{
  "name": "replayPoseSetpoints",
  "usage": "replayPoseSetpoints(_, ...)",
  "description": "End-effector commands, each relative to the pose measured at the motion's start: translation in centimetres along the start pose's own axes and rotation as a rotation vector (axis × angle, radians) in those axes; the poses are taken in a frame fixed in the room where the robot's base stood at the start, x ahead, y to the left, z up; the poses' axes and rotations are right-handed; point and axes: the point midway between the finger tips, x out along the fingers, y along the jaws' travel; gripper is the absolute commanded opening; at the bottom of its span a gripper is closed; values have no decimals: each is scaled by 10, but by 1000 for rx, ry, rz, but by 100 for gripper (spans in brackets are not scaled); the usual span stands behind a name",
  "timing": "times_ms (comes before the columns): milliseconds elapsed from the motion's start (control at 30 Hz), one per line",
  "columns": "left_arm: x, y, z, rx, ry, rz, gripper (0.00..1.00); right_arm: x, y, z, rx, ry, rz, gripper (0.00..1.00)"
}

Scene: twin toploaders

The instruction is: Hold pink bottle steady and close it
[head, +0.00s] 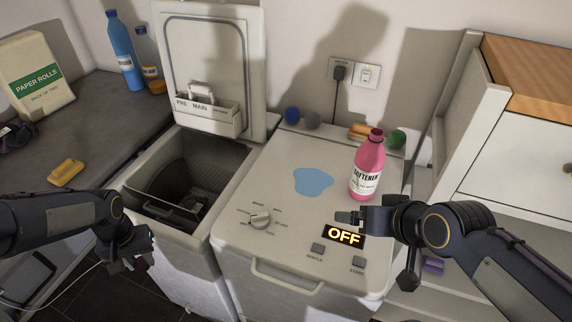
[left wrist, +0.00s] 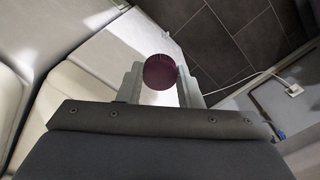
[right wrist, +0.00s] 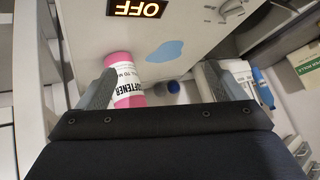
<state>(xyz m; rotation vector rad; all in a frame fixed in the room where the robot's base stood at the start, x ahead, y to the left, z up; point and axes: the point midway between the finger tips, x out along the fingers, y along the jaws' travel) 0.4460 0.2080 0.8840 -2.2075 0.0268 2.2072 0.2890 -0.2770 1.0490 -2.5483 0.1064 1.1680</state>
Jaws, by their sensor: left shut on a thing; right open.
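The pink bottle (head: 367,170) with a "SOFTENER" label stands upright on the right washer's lid (head: 290,165). Its neck top looks dark red; I cannot make out the opening clearly. My right gripper (head: 350,217) is open in front of the bottle, apart from it. In the right wrist view the bottle (right wrist: 122,75) shows beyond the fingers, nearer the left one. My left gripper (head: 142,262) is shut on a round dark-red cap (left wrist: 159,72), held low in front of the open left washer (head: 170,225). The cap is mostly hidden in the head view.
A blue puddle (head: 313,181) lies on the lid beside the bottle. Blue, grey and green balls (head: 397,139) and a tan brush-like item (head: 360,131) are behind. The left washer's raised lid (head: 203,60) stands upright. A cabinet (head: 515,130) is at right, a dark counter (head: 100,110) at left.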

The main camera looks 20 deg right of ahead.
Motion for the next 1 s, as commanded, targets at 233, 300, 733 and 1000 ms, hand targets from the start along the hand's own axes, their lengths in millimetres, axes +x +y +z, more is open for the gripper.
replayPoseSetpoints(233,-3,-11,3,38,6,0,12,35,81,-63,-16,362,171,90)
replayPoseSetpoints(300,-6,-14,5,50,6,0,12,39,97,-76,-44,453,191,90)
replayPoseSetpoints(733,-22,-32,26,118,4,1,12,61,128,-95,-306,803,15,90)
replayPoseSetpoints(1000,-29,-37,35,142,1,2,12,66,120,-77,-379,833,-142,90)
